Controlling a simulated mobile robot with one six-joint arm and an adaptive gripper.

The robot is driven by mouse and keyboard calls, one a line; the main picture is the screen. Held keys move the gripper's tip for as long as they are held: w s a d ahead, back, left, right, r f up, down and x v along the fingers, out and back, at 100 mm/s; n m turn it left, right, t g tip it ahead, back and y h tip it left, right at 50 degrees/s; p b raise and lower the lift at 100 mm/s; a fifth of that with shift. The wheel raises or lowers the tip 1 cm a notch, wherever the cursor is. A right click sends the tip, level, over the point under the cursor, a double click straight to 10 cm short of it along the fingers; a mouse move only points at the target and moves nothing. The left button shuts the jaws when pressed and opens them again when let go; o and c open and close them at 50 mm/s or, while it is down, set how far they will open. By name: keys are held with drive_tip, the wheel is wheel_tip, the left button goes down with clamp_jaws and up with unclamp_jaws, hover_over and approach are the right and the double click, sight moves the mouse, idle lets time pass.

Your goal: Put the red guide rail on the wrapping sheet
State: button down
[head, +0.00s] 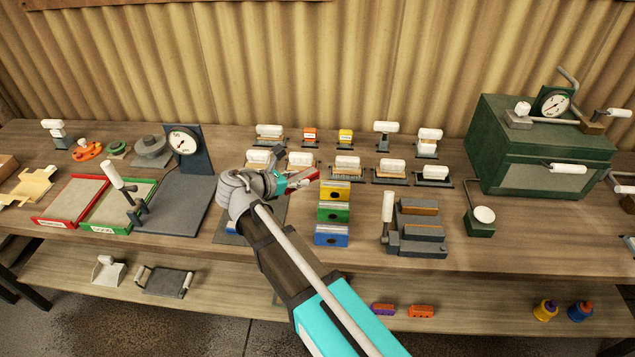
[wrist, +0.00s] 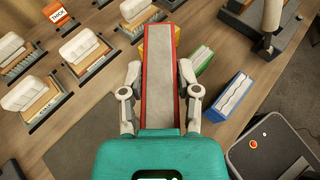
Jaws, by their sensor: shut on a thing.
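My gripper (head: 285,181) is over the middle of the bench, shut on the red guide rail (head: 310,178). In the wrist view the gripper (wrist: 160,75) has its fingers on both long sides of the rail, which shows a grey top face (wrist: 159,85) between red edges. The rail is held above the bench, near the yellow block of a coloured stack. A pale cream sheet with an irregular outline, which looks like the wrapping sheet (head: 28,187), lies flat at the far left of the bench, well away from my gripper.
Red (head: 72,197) and green (head: 117,205) trays and a dial gauge stand (head: 182,143) lie between my gripper and the sheet. Yellow, green and blue blocks (head: 333,213) stand just right of my gripper. Several white-handled brushes stand behind. A green box (head: 540,145) stands at right.

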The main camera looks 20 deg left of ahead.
drive_tip(key=shift+s+a+f+b, duration=0.3)
drive_tip(key=shift+f+b, duration=0.1)
drive_tip(key=shift+f, duration=0.2)
drive_tip(key=shift+w, duration=0.1)
drive_tip(key=w+f+b, duration=0.4)
drive_tip(key=w, duration=0.4)
drive_tip(key=b, duration=0.5)
hover_over(311, 188)
drive_tip(key=f, duration=0.5)
drive_tip(key=shift+s, duration=0.4)
drive_tip(key=shift+w+a+f+b, duration=0.1)
drive_tip(key=shift+w+f+b, duration=0.3)
drive_tip(key=shift+f+b, duration=1.55)
drive_tip(key=shift+b, duration=0.05)
